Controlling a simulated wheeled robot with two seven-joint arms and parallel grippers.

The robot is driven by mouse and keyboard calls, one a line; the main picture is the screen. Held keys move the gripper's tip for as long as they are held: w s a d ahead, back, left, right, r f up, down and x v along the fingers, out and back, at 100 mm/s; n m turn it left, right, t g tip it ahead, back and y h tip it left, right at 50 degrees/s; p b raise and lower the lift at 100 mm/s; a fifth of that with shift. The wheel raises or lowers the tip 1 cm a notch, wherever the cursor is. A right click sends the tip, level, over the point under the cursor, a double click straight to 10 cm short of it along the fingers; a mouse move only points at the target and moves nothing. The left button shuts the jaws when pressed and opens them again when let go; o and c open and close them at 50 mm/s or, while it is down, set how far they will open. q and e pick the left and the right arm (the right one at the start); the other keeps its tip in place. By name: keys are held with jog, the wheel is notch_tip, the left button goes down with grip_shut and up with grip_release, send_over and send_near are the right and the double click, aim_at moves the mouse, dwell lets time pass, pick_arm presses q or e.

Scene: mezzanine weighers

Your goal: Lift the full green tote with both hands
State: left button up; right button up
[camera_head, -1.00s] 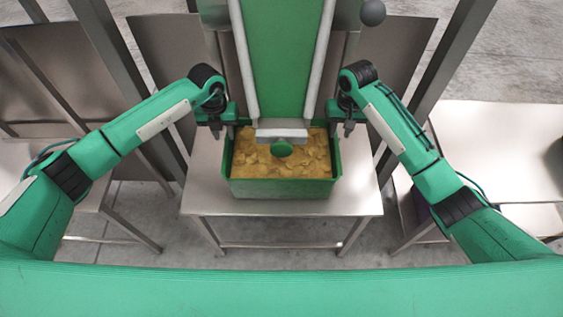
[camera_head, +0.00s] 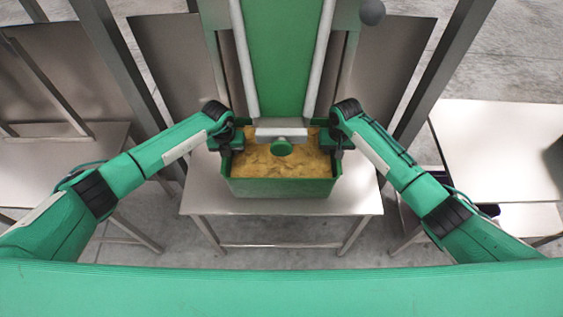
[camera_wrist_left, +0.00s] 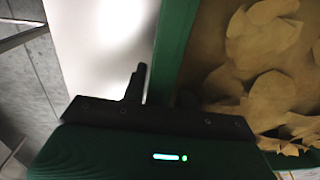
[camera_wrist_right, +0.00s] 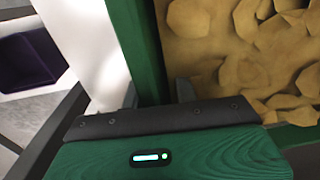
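The green tote (camera_head: 281,188) stands on a metal table, filled with yellow-brown flat chips (camera_head: 275,163). My left gripper (camera_head: 226,151) is at its left side wall and my right gripper (camera_head: 338,151) at its right side wall. In the right wrist view, the fingers of my right gripper (camera_wrist_right: 158,94) are spread to either side of the green wall (camera_wrist_right: 137,45). Contact with the wall cannot be made out.
The metal table (camera_head: 270,207) has bare surface in front of and beside the tote. A green chute-like column with a grey end (camera_head: 281,132) comes down over the tote's back part. Grey posts flank it. Another table (camera_head: 500,150) stands at the right.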

pick_arm(q)
grip_shut()
pick_arm(e)
grip_shut()
pick_arm(q)
jog(key=shift+d+r, duration=0.1)
jog(key=shift+d, duration=0.05)
pick_arm(e)
jog(key=shift+a, duration=0.15)
